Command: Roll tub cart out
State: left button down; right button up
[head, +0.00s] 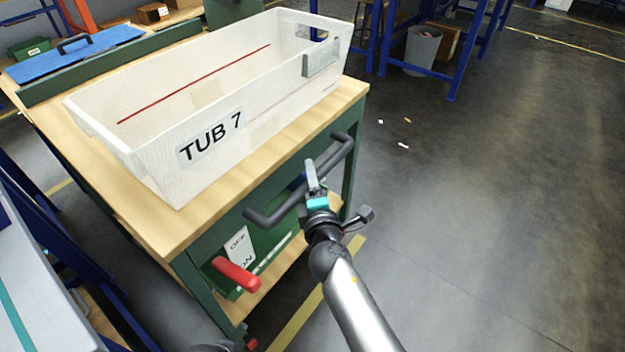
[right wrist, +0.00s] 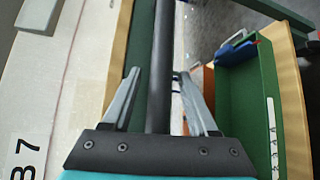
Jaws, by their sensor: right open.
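The tub cart has a wooden top (head: 150,220) on a green frame and carries a white tub (head: 150,150) marked TUB 7. A dark grey push handle (head: 270,212) runs along its near end; the bar also shows in the right wrist view (right wrist: 161,60). My right gripper (head: 311,178) is at the middle of this handle. In the right wrist view its fingers (right wrist: 158,80) are open, one on each side of the bar; contact cannot be told. A red lever (head: 236,275) sits low on the cart's end beside an OFF/ON label (head: 241,250).
Blue racking (head: 455,60) and a grey bin (head: 421,50) stand behind. Blue framing (head: 50,225) is close on the cart's left. The dark floor (head: 490,200) to the right is open, with a few small scraps (head: 403,146). A yellow line (head: 305,315) passes beside the cart.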

jog(key=shift+c, duration=0.2)
grip_shut()
dwell(0.3)
dwell(0.9)
